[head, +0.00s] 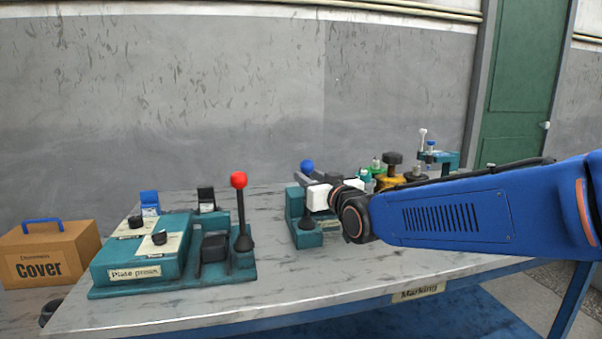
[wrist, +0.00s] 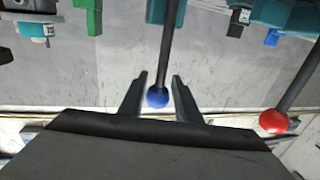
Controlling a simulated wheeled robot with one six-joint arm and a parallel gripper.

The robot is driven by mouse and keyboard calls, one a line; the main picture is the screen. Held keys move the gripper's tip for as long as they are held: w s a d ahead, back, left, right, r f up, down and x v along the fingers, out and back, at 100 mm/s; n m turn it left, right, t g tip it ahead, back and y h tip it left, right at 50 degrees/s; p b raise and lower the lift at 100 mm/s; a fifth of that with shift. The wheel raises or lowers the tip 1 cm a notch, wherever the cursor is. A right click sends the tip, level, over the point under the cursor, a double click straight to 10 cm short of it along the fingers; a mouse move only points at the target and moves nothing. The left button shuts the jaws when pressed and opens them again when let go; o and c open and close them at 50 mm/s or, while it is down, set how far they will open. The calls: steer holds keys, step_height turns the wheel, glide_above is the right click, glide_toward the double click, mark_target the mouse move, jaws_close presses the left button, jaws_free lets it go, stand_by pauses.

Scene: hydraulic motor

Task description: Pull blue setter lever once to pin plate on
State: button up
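The blue setter lever ends in a blue ball knob (head: 307,166) above a teal base (head: 306,235) near the middle of the bench. My gripper (head: 303,179) reaches in from the right, its dark fingers close by the knob. In the wrist view the fingers (wrist: 159,80) are spread, with the blue knob (wrist: 157,97) and the end of its dark shaft between them. Gaps show on both sides of the knob. My wrist and arm hide part of the setter in the head view. I cannot make out the plate to be pinned.
A teal plate press (head: 140,262) with a red-knobbed lever (head: 239,180) stands to the left; that red knob (wrist: 273,121) also shows in the wrist view. Several fixtures (head: 391,180) stand behind my arm. The bench front is clear.

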steer(key=shift+x, duration=2.7)
steer(key=shift+c, duration=0.5)
